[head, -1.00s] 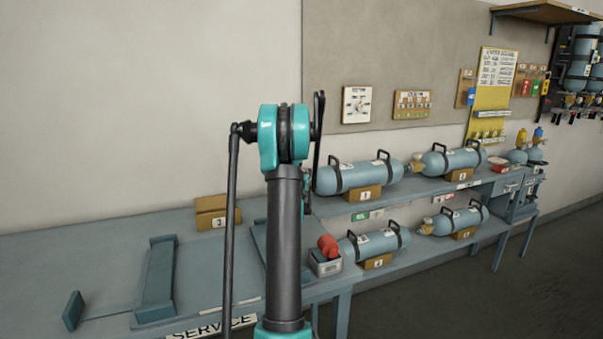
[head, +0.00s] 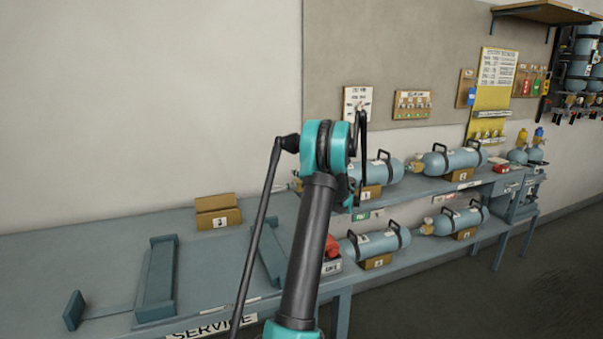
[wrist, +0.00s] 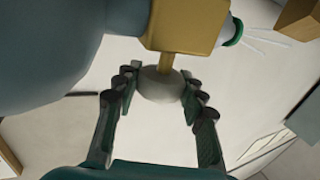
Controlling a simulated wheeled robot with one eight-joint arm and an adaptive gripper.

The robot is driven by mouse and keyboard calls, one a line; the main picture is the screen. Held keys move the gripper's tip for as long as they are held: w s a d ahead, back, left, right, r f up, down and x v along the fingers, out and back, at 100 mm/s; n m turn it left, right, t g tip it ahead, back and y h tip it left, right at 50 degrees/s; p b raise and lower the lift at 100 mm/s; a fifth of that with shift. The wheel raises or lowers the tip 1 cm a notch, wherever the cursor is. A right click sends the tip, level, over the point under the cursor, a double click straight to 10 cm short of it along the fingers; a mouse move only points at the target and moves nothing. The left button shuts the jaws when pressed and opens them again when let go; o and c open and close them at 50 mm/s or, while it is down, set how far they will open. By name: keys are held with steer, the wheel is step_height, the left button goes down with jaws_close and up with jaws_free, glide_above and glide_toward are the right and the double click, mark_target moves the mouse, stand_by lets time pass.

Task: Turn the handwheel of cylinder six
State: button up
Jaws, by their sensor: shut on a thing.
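In the wrist view, my gripper (wrist: 160,88) has its fingers on either side of a round pale grey handwheel (wrist: 161,84) and is shut on it. A brass stem joins the handwheel to a brass valve block (wrist: 184,24). The blue-grey body of a cylinder (wrist: 60,50) fills the upper left, with a green-ringed outlet (wrist: 236,32) at the valve's other side. No number shows on this cylinder here, so I cannot tell which it is. In the head view, my arm hides the gripper and part of the upper-shelf cylinder (head: 384,172).
Blue-grey cylinders lie on cradles on the upper shelf (head: 452,160) and lower shelf (head: 376,243). An empty cardboard-coloured cradle (head: 218,212) stands on the bench.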

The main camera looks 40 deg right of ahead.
steer(key=shift+n+y, duration=0.7)
steer(key=shift+y, duration=0.3)
steer(key=shift+g+y, duration=0.3)
steer(key=o, duration=1.2)
steer(key=v, duration=1.2)
